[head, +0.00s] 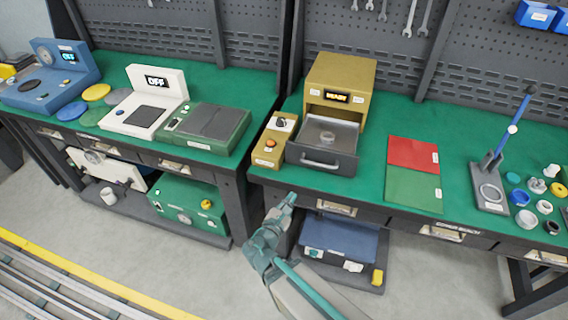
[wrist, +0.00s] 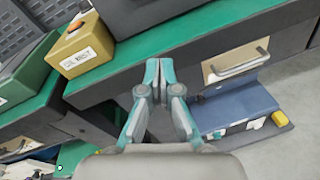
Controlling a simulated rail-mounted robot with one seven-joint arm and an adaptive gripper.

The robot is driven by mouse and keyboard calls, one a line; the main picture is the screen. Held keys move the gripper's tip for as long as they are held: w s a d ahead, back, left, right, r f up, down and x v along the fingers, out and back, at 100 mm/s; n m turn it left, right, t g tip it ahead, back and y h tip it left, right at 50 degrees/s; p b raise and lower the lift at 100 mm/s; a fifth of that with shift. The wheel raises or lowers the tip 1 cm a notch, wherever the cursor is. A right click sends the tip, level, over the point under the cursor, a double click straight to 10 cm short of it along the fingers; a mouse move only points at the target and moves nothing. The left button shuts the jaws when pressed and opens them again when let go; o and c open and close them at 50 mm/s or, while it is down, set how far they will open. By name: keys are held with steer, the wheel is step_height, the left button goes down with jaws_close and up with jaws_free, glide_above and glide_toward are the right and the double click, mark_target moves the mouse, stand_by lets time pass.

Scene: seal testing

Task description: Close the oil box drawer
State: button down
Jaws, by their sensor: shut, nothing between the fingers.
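The oil box (head: 340,75) is a gold box with a lit display, standing on the green bench. Its dark grey drawer (head: 322,160) is pulled out toward the front, with a light handle (head: 320,163) on its face. A small round item (head: 327,137) lies in the drawer. My gripper (head: 290,197) is shut and empty, in front of and below the bench edge, apart from the drawer and to its lower left. In the wrist view, my gripper (wrist: 159,68) points at the bench edge, and part of the dark drawer (wrist: 150,12) shows at the top.
A small gold control box (head: 270,148) with a knob and an orange button stands left of the drawer; it also shows in the wrist view (wrist: 80,48). Red and green mats (head: 413,165) lie to the right. A bench drawer handle (head: 337,208) sticks out below.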

step_height(320, 180, up, 3)
steer(key=a+n+t+y, duration=0.2)
steer(key=a+n, duration=0.1)
steer(key=n, duration=0.1)
steer(key=n+b, duration=0.1)
steer(key=b, duration=0.7)
glide_toward(296, 157)
steer(key=w+p, duration=0.1)
steer(key=w, duration=0.2)
steer(key=w+d+p, duration=0.1)
steer(key=w, duration=0.2)
steer(key=shift+d+r, duration=0.1)
steer(key=shift+r, duration=0.05)
steer(key=shift+w+d, duration=0.1)
steer(key=shift+w, duration=0.4)
steer(key=shift+w, duration=0.1)
